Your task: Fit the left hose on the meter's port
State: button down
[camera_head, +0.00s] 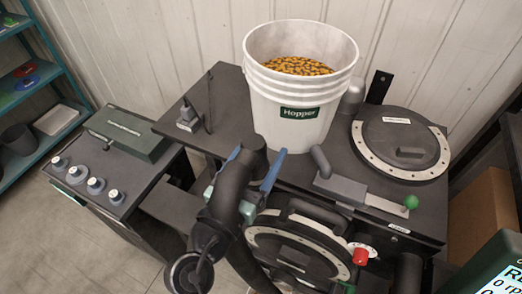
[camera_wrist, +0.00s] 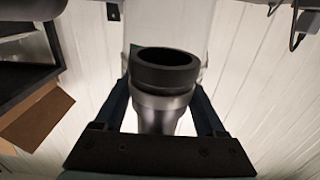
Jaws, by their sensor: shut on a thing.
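My gripper (camera_head: 254,160) has blue fingers and is shut around the dark end of a hose (camera_head: 234,182), in front of the white hopper. In the wrist view, my gripper (camera_wrist: 160,100) has one finger on each side of the hose end (camera_wrist: 165,79), which shows a black open cuff above a pale grey collar. The seed meter (camera_head: 345,262), a dark round housing with a pale bolted ring, stands at the lower middle, right of my gripper. I cannot make out its left port, and the hose end looks apart from the housing.
The white Hopper bucket (camera_head: 285,105) of seed stands behind my gripper. A grey slide with a green knob (camera_head: 411,202) and a round lidded disc (camera_head: 402,137) lie to the right. A bench with several knobs (camera_head: 95,185) is at left. A cardboard box (camera_head: 484,215) stands at right.

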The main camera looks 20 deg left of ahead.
jog(key=shift+f+b, duration=1.65)
jog(key=shift+f, duration=0.75)
notch_tip(320, 180, down, 4)
jog(key=b, duration=0.4)
jog(key=shift+r, duration=0.25)
jog(key=shift+f+b, duration=0.55)
jog(key=shift+b, duration=0.75)
jog(key=shift+c, duration=0.2)
grip_release()
jog(key=shift+o, duration=0.2)
jog(key=shift+s, duration=0.1)
jog(key=shift+s+f+b, duration=0.2)
jog(key=shift+s+b, duration=0.15)
jog(key=shift+s, duration=0.15)
jog(key=s+b, duration=0.5)
jog(key=s, duration=0.7)
jog(key=shift+a+r, duration=0.15)
jog(key=shift+r, duration=0.1)
